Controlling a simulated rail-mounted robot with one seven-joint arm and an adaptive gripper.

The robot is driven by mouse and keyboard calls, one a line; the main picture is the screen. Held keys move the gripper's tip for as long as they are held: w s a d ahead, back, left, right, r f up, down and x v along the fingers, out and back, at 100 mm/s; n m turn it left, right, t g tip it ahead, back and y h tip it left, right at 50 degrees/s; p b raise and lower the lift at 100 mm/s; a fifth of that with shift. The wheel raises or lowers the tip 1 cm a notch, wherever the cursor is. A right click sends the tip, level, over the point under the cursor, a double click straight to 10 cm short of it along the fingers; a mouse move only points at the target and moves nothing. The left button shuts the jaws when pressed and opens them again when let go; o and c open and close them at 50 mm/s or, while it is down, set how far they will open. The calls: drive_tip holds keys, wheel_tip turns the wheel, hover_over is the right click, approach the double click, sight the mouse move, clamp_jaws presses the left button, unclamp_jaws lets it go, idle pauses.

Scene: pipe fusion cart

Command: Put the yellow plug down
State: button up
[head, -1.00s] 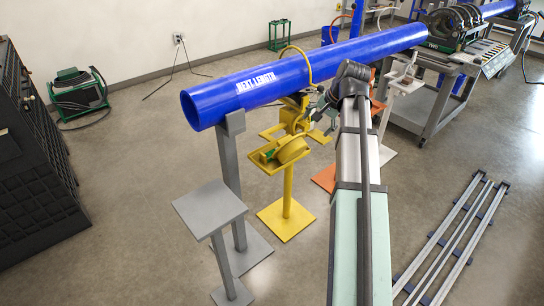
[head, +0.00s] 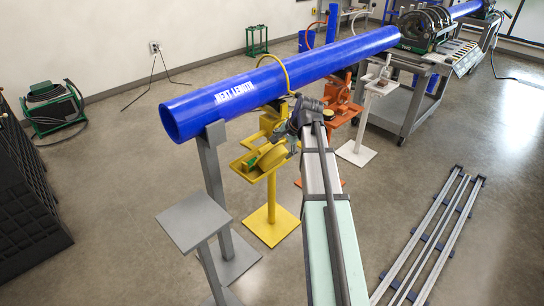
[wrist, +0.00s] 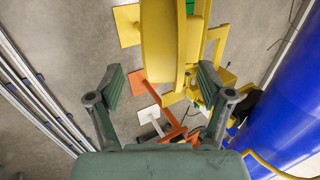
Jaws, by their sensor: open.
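The yellow plug (head: 270,156) is a thick round piece at the tray of the yellow stand (head: 271,229) in the head view. In the wrist view the yellow plug (wrist: 160,45) is large, ahead of and between my fingers. My gripper (wrist: 160,84) is open, with a gap on each side between the finger pads and the yellow plug. In the head view my gripper (head: 288,134) is at the right side of the yellow tray, partly hidden by my arm. How the plug's underside meets the tray is hidden.
The blue pipe (head: 290,78) runs just behind the yellow stand and lies close on the right in the wrist view. A grey stand (head: 194,221) is at left. Orange (head: 337,97) and white (head: 378,87) stands are beyond. Floor rails (head: 430,240) lie right.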

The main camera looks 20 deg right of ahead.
sight(278, 150)
drive_tip(key=shift+p+x, duration=0.85)
drive_tip(key=shift+x, duration=2.3)
drive_tip(key=shift+w+d+r, duration=0.15)
drive_tip(key=shift+w, duration=0.05)
drive_tip(key=c, duration=1.5)
drive_tip(key=shift+o, duration=0.2)
drive_tip(key=shift+r, duration=0.15)
